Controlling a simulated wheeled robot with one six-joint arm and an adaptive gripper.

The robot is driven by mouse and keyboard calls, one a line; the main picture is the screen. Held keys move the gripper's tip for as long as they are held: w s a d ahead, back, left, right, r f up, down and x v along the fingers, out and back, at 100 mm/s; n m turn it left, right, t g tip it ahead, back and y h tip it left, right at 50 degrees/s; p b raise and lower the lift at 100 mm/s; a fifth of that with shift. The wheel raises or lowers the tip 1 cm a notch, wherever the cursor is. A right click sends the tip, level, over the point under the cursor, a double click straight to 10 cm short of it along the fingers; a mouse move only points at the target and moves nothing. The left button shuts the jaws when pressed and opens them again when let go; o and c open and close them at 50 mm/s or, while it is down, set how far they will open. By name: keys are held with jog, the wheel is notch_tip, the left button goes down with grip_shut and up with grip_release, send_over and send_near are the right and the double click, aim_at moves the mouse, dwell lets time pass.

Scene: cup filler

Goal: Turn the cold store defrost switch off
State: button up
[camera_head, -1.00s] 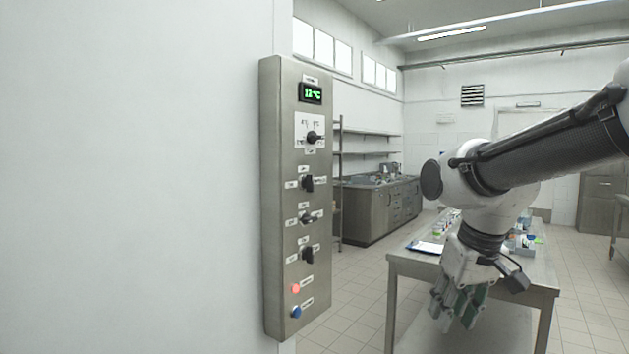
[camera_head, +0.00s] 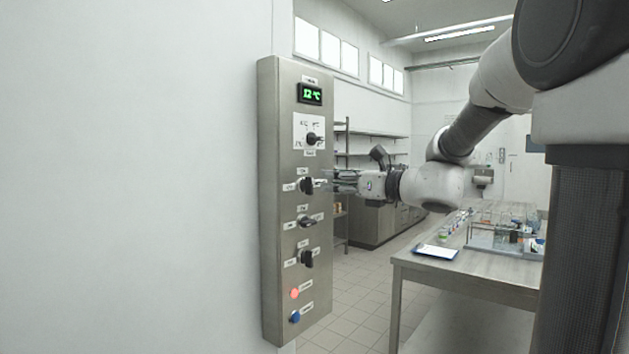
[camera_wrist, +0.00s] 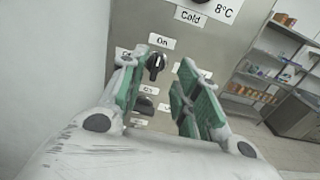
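A steel control panel (camera_head: 276,200) on the left wall carries three black rotary switches: the upper (camera_head: 307,186), the middle (camera_head: 307,222) and the lower (camera_head: 306,259). Their labels are too small to tell which is the defrost switch. My gripper (camera_head: 328,181) is level with the upper switch, just to its right. In the wrist view my gripper (camera_wrist: 158,68) is open, its green-padded fingers on either side of the upper switch (camera_wrist: 156,66). That switch stands roughly upright under a label reading "On". Contact cannot be told. The middle switch (camera_wrist: 145,104) lies below, turned sideways.
Above the switches are a green temperature display (camera_head: 311,93) and a dial (camera_head: 312,139). Below are a red light (camera_head: 295,293) and a blue button (camera_head: 295,317). A table (camera_head: 470,273) with a clipboard (camera_head: 435,252) and labware stands at right. Shelves and a counter are behind.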

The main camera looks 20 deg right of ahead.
aim_at(312, 179)
jog(key=x, duration=0.7)
jog(key=shift+s, duration=0.1)
grip_shut()
